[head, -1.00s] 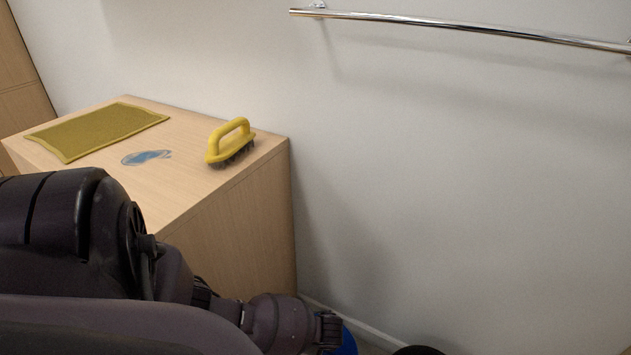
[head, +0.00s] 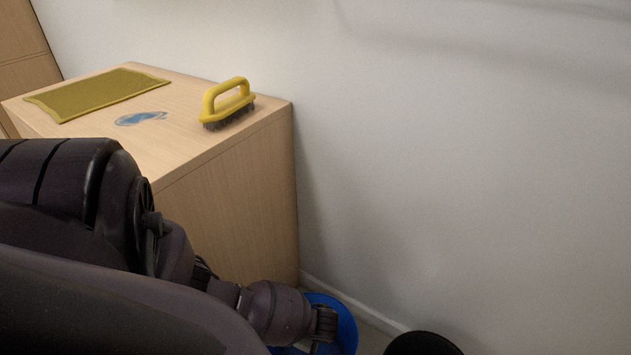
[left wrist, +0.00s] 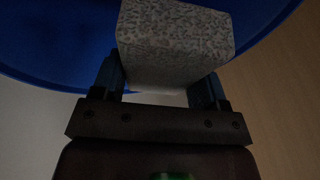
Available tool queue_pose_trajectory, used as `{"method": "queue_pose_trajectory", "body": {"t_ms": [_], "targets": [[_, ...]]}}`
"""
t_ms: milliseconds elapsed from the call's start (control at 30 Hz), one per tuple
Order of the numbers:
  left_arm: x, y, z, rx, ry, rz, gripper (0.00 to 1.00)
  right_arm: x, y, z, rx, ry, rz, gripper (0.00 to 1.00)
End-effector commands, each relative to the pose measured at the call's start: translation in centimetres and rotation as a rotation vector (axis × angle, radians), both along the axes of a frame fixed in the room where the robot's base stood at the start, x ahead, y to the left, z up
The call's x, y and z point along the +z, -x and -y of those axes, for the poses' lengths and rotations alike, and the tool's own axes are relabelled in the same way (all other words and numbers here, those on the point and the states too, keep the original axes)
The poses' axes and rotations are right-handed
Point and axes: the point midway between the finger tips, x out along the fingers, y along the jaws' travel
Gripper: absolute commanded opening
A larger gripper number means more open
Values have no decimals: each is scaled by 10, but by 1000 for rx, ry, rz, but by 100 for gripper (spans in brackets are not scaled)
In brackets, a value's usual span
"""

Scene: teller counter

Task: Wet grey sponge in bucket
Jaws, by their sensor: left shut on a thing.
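The grey speckled sponge (left wrist: 175,45) is held between the two fingers of my left gripper (left wrist: 162,78), which is shut on it. The blue bucket (head: 346,322) stands on the floor beside the counter, partly hidden by my left arm in the head view. In the left wrist view the bucket (left wrist: 45,45) fills the space behind the sponge. The sponge is over the bucket's opening or inside it; I cannot tell how deep. Any water is hidden. My right gripper is not in view.
The wooden counter (head: 235,205) carries a yellow-handled brush (head: 228,105), a blue wet-looking patch (head: 140,118) and an olive mat (head: 100,93). A black round object (head: 422,344) stands right of the bucket. A white wall (head: 450,170) rises behind.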

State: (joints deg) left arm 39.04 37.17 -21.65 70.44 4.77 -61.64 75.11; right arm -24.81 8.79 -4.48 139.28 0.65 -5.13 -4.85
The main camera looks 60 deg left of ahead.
Motion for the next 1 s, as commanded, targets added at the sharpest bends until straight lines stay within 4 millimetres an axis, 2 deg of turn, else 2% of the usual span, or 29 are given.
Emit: {"method": "queue_pose_trajectory", "body": {"t_ms": [33,1000], "targets": [[-8,3,1,1,1,-6,48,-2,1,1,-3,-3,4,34],[-84,0,1,2,-1,3,48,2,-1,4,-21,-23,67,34]]}}
